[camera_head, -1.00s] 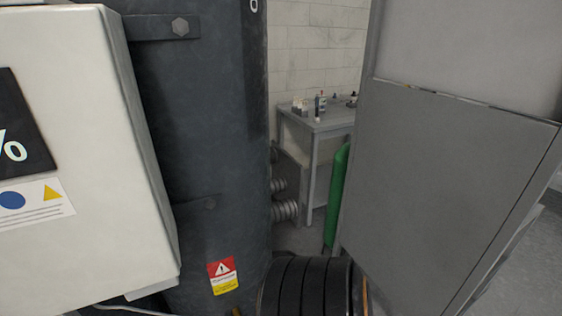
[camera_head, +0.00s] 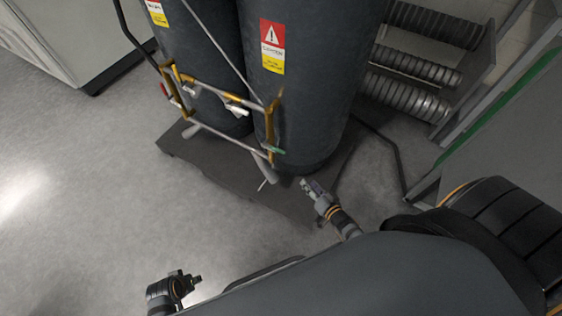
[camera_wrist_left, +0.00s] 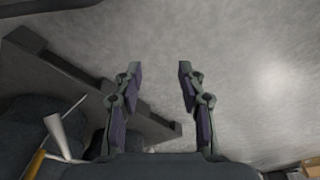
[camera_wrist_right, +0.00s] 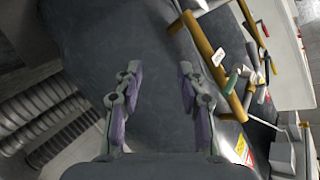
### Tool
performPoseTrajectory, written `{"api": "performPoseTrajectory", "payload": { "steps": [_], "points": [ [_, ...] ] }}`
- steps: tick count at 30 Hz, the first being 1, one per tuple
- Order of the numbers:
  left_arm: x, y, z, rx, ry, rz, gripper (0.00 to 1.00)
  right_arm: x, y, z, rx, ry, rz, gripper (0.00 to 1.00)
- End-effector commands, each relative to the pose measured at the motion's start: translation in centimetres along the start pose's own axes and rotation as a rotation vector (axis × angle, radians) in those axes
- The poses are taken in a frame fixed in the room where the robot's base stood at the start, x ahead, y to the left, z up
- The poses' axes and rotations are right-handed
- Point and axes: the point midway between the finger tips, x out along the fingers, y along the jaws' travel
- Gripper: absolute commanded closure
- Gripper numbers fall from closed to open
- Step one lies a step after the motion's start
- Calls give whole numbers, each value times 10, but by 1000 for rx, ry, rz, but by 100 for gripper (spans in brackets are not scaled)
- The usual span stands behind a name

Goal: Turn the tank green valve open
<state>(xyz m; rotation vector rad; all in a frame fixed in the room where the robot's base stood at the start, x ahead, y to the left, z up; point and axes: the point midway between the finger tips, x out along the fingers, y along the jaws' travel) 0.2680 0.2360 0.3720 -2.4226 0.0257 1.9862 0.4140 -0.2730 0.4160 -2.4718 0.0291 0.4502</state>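The green valve handle (camera_head: 275,150) is a small green piece on the brass pipework (camera_head: 270,122) in front of the right-hand dark tank (camera_head: 312,100). A green handle also shows in the right wrist view (camera_wrist_right: 231,84), to the right of the fingers, beside a brass pipe. My right gripper (camera_head: 306,184) is below and right of the valve in the head view, apart from it. It is open and empty in the right wrist view (camera_wrist_right: 158,82). My left gripper (camera_head: 198,279) is low over the floor, away from the valve. It is open and empty in the left wrist view (camera_wrist_left: 158,70).
The tanks stand on a dark base plate (camera_head: 215,172) with a pale pipe across their front. Ribbed hoses (camera_head: 412,65) and a grey frame are at the right. A pale cabinet (camera_head: 80,35) is at the upper left. The floor at the left is clear.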

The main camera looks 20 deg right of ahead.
Motion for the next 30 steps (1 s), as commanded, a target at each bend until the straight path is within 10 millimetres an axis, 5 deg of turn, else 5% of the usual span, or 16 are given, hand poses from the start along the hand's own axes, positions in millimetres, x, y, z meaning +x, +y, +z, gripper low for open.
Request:
{"api": "performPoseTrajectory", "payload": {
  "steps": [1,6,9,17,30],
  "points": [
    [18,6,-6,3,18,14,60,20,-2,8,65,64,-106,60],
    [-20,21,-23,20,42,47,60,26,-61,-27,260,171,-429,60],
    [-37,25,-27,26,49,58,60,21,-80,-37,317,181,-529,60],
    [-48,27,-28,29,54,62,60,21,-94,-47,340,184,-573,60],
    [-29,33,-29,21,132,86,60,91,-134,-67,340,185,-570,60]
  ]
}}
